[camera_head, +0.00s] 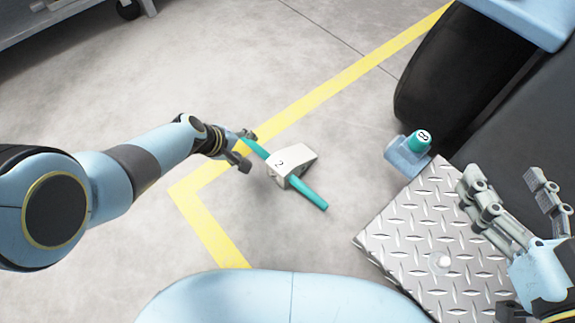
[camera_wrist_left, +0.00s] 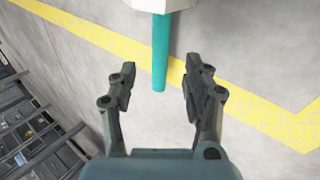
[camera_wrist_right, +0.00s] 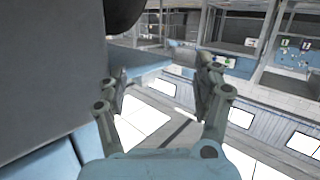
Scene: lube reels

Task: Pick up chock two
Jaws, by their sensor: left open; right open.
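Chock two (camera_head: 294,164) is a whitish wedge marked "2" on the grey floor, with a teal bar handle (camera_head: 313,195) running through it. In the left wrist view the teal handle (camera_wrist_left: 160,60) points toward my left gripper (camera_wrist_left: 158,88), its end between the open fingers with a gap on both sides. In the head view my left gripper (camera_head: 245,148) is at the handle's upper left end. My right gripper (camera_head: 515,190) is open and empty above the diamond-plate surface at the right. It also shows open in the right wrist view (camera_wrist_right: 165,88).
A yellow floor line (camera_head: 320,95) passes behind the chock. A diamond-plate surface (camera_head: 400,225) stands at the right. A grey cart (camera_head: 60,15) is at the upper left.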

